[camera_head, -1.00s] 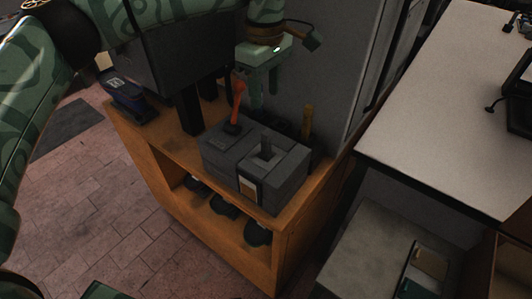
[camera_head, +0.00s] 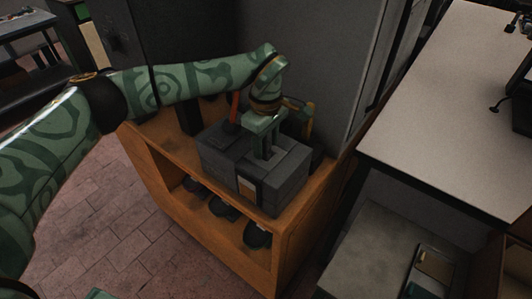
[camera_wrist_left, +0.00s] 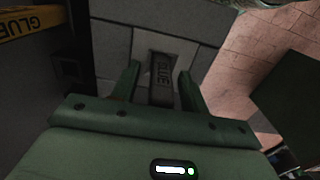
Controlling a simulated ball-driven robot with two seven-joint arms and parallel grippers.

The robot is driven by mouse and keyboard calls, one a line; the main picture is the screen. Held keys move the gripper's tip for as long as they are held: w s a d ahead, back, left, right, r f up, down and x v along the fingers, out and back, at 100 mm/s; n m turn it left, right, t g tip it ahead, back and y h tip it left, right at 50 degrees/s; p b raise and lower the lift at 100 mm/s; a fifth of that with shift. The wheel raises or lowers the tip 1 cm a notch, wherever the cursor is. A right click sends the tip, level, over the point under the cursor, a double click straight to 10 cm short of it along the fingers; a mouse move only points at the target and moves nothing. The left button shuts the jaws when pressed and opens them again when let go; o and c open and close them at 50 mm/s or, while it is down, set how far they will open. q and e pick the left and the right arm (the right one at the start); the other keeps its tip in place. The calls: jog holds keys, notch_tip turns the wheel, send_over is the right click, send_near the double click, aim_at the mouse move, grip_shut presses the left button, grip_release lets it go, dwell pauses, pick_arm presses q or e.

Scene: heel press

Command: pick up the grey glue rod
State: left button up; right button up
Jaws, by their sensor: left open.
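The grey glue rod (camera_wrist_left: 161,80), marked "GLUE", stands upright in a square recess of the grey block (camera_head: 222,166). In the wrist view it lies between the two fingers of my left gripper (camera_wrist_left: 160,84), with a gap visible on each side. In the head view my left gripper (camera_head: 266,146) is above the block, pointing down, open, with its fingers around the rod's place. The fingers mostly hide the rod there.
The block sits on an orange wooden cabinet (camera_head: 190,222) with dark items in its lower shelf. An orange-red rod (camera_head: 235,106) stands behind the left part of the block. A yellow "GLUE" rod (camera_wrist_left: 30,22) is close by at the wrist view's upper left. A pale table (camera_head: 445,120) is at right.

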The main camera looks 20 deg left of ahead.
pick_arm(q)
grip_shut()
notch_tip(320, 180, up, 11)
jog(key=shift+p, duration=1.15)
jog(key=shift+r+p, duration=0.45)
jog(key=shift+p, duration=0.05)
jog(key=shift+f, duration=0.1)
